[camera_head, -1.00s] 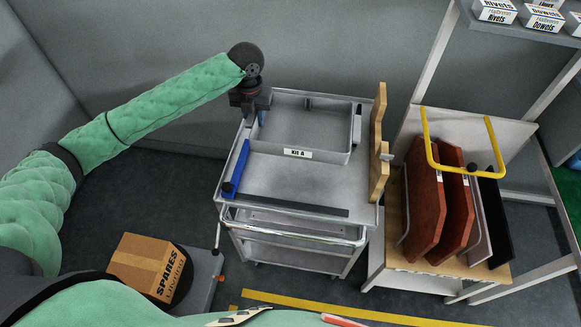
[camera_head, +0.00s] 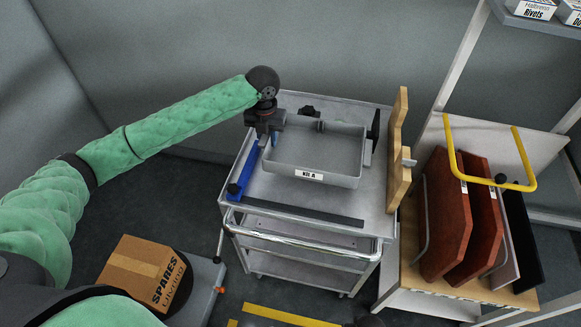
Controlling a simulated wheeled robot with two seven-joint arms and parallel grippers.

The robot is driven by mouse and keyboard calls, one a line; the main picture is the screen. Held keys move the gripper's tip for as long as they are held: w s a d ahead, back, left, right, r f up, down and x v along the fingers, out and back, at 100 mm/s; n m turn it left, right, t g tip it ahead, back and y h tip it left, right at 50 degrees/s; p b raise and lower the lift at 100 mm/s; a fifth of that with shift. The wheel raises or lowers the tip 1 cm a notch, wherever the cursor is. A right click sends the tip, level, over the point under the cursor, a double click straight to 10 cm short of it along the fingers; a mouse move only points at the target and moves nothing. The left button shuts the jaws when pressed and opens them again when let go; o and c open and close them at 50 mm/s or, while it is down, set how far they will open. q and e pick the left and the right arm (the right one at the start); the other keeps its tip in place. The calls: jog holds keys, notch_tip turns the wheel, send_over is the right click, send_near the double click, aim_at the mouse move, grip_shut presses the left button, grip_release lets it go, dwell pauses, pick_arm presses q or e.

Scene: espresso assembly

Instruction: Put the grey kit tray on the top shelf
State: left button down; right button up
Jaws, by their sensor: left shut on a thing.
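The grey kit tray (camera_head: 312,178), an open shallow box labelled "KIT A", is over the top of the grey metal cart (camera_head: 285,200). My left gripper (camera_head: 271,138) points down at the tray's left wall and is shut on it near the back left corner. The fingertips are partly hidden by the gripper body. I cannot tell whether the tray touches the cart top or hangs just above it. A grey rack shelf (camera_head: 545,22) holding white labelled boxes shows at the upper right, cut off by the frame. My right gripper is out of view.
A blue bar (camera_head: 245,170) lies along the cart's left side. Wooden boards (camera_head: 397,150) stand at its right edge. Right of the cart, a wooden stand (camera_head: 410,275) holds red panels (camera_head: 447,215) under a yellow handle (camera_head: 448,135). A "SPARES" carton (camera_head: 145,272) sits at lower left.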

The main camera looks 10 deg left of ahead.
pick_arm(q)
notch_tip(320, 180, down, 9)
jog(key=p, duration=0.2)
jog(key=shift+p, duration=0.35)
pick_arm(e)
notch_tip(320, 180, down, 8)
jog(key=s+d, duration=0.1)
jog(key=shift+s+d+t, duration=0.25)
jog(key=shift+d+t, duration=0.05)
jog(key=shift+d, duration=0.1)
pick_arm(q)
jog(key=c, duration=1.2)
grip_release()
jog(key=shift+o, duration=0.2)
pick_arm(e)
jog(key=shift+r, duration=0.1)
pick_arm(q)
jog(key=shift+r, duration=0.25)
notch_tip(320, 180, up, 12)
jog(key=b, duration=0.4)
jog(key=shift+f, duration=0.25)
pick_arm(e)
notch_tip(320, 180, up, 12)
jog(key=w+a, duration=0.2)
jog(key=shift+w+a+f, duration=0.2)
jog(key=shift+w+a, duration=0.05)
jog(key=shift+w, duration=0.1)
